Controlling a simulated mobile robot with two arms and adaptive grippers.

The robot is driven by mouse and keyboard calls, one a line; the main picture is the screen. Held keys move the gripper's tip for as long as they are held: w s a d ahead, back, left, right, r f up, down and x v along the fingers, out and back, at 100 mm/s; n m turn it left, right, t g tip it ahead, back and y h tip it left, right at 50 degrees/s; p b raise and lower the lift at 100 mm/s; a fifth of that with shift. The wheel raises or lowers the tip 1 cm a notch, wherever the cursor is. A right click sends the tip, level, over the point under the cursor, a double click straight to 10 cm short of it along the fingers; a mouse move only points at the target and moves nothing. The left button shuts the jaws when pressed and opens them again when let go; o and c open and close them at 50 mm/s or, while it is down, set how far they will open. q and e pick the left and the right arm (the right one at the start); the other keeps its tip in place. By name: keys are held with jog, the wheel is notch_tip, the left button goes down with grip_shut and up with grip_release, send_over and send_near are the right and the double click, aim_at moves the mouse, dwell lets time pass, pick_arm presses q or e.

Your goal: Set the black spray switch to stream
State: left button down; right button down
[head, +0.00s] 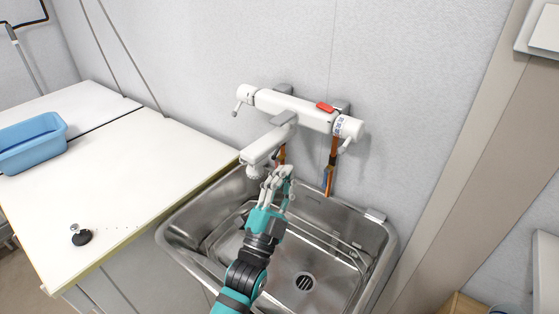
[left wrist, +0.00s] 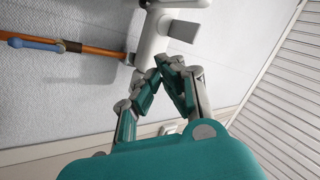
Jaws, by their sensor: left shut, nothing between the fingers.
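A white wall faucet (head: 300,110) with a spout (head: 262,146) hangs over the steel basin (head: 172,238). The spout ends in a white spray head (head: 254,172). I cannot make out the black spray switch in either view. My left gripper (head: 276,172) is shut and empty, just right of the spray head and below the spout. In the left wrist view, its fingertips (left wrist: 168,66) come together close to a white faucet part (left wrist: 153,42). I cannot tell if they touch it. My right gripper is not in view.
A white worktop (head: 130,185) lies left of the basin, with a blue tub (head: 32,142) and a small black stopper (head: 81,236) on it. Orange-brown hoses (head: 331,165) hang below the faucet's right side. The basin floor is empty around the drain (head: 304,282).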

aim_at(276, 153)
pick_arm(q)
jog(key=w, duration=0.3)
jog(key=w+a, duration=0.1)
jog(key=shift+w+f+p, duration=0.3)
jog(key=shift+w+f, duration=0.05)
jog(key=shift+f, duration=0.05)
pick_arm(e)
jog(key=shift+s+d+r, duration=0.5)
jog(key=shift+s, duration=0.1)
pick_arm(q)
jog(key=shift+f, duration=0.15)
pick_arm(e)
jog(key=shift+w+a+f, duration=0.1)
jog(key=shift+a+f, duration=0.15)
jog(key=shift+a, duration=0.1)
